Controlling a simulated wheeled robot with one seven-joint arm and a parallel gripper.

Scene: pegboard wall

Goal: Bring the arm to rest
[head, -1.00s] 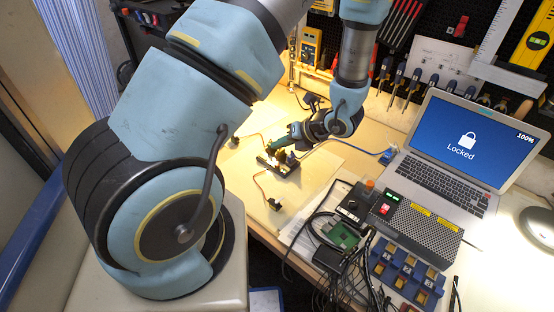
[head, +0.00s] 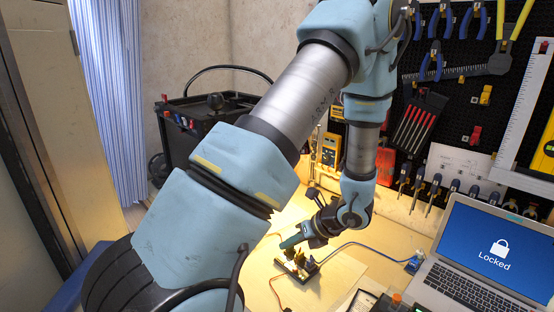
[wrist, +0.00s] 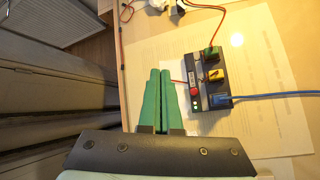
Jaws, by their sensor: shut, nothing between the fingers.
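My arm reaches from the lower left over the workbench (head: 341,277) in the head view. My gripper (head: 284,245) is low over the bench, just left of a small black terminal block (head: 297,270). In the wrist view, the green fingers of my gripper (wrist: 159,72) lie side by side, shut and empty.
A blue cable (head: 352,248) runs from the block toward the laptop (head: 487,248), which reads "Locked". A pegboard with pliers (head: 436,60) and screwdrivers (head: 419,122) stands behind. A yellow multimeter (head: 330,149) is at the back. A black bin (head: 197,120) stands beyond the bench at left.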

